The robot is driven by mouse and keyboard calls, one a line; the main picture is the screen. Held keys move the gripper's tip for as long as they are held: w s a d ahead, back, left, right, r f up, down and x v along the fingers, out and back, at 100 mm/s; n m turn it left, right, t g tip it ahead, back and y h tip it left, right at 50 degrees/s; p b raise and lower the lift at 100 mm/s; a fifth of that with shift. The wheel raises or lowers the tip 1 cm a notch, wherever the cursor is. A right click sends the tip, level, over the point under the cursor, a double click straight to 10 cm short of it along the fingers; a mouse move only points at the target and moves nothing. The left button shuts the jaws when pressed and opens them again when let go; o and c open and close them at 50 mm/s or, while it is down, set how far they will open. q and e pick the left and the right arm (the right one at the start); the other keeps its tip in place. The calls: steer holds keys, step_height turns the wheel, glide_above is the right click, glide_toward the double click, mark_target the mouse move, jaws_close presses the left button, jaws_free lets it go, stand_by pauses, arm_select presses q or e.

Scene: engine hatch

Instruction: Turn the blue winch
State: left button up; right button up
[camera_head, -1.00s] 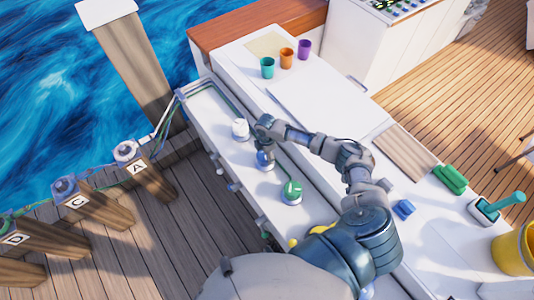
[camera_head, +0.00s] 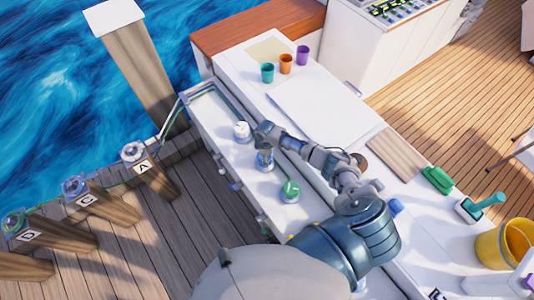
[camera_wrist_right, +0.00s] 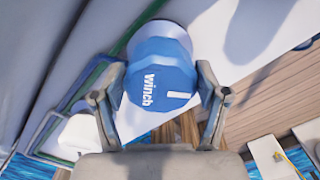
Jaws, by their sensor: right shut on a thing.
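The blue winch (camera_head: 264,162) stands upright on the white side deck, between a white winch (camera_head: 242,131) and a green winch (camera_head: 290,190). In the wrist view its blue faceted top (camera_wrist_right: 160,72) carries the word "winch" and a white line. My right gripper (camera_head: 265,147) is over the blue winch. In the wrist view its two fingers (camera_wrist_right: 162,90) sit on opposite sides of the blue top, shut on it. My left gripper is not in view.
Teal, orange and purple cups (camera_head: 286,63) stand on the white counter. A green brush (camera_head: 437,179) and a yellow bucket (camera_head: 503,243) are at the right. A dock with lettered posts (camera_head: 88,201) and water lie to the left.

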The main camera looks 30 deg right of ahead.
steer(key=shift+w+a+r+m+p, duration=0.3)
steer(key=shift+m+p, duration=0.25)
steer(key=shift+m, duration=0.55)
steer(key=o, duration=1.1)
steer(key=shift+o, duration=0.3)
steer(key=shift+a+f, duration=0.1)
